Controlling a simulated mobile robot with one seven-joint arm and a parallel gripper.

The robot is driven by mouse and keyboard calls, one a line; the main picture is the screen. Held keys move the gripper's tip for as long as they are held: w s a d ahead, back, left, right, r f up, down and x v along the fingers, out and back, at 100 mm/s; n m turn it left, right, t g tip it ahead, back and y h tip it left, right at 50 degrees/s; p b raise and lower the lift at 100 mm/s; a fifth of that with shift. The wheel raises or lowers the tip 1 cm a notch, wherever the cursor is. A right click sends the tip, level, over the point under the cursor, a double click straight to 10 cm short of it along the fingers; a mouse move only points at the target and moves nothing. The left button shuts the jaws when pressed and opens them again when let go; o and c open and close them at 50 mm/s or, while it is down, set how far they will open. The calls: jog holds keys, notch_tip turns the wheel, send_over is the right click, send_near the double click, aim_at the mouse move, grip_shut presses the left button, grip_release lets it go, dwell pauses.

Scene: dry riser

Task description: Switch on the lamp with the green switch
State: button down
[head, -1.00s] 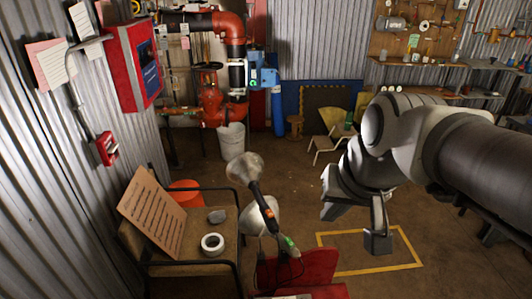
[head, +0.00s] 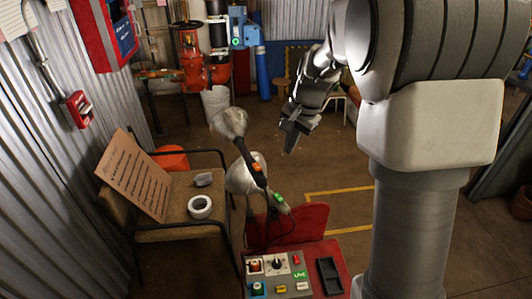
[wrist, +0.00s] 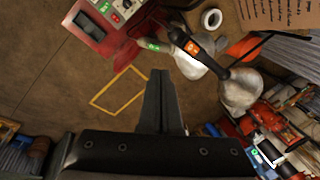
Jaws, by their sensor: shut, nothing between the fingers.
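Two hand lamps with pale, cloudy heads stand close together near the picture's middle. The lamp with the green switch (head: 246,174) has its green switch (head: 279,198) on a dark grip below its head; the switch also shows in the wrist view (wrist: 152,45). The other lamp (head: 229,124) has an orange switch (head: 257,168), which also shows in the wrist view (wrist: 192,47). Whether the lamp is lit is unclear.
A red control box (head: 335,262) with several buttons stands in front of the lamps. A chair (head: 180,214) at left holds a cardboard sign (head: 134,175) and a tape roll (head: 200,207). Yellow floor marking (head: 345,190) surrounds bare floor at right.

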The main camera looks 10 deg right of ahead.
aim_at(277, 195)
jog(key=w+f+m+b, duration=0.1)
jog(key=w+f, duration=0.2)
jog(key=f, duration=0.3)
jog(key=w+f+m+g+b, duration=0.1)
jog(key=w+f, duration=0.3)
jog(key=f, duration=0.3)
jog(key=shift+d+f+m+b, duration=0.3)
jog(key=shift+d+m, duration=0.1)
jog(key=shift+d, duration=0.05)
jog(key=shift+w, duration=0.1)
jog(key=x, duration=0.4)
jog(key=b+x, duration=0.1)
jog(key=x, duration=0.4)
jog(key=b+x, duration=0.1)
jog(key=x, duration=0.4)
jog(key=shift+d, duration=0.25)
jog(key=shift+h, duration=0.3)
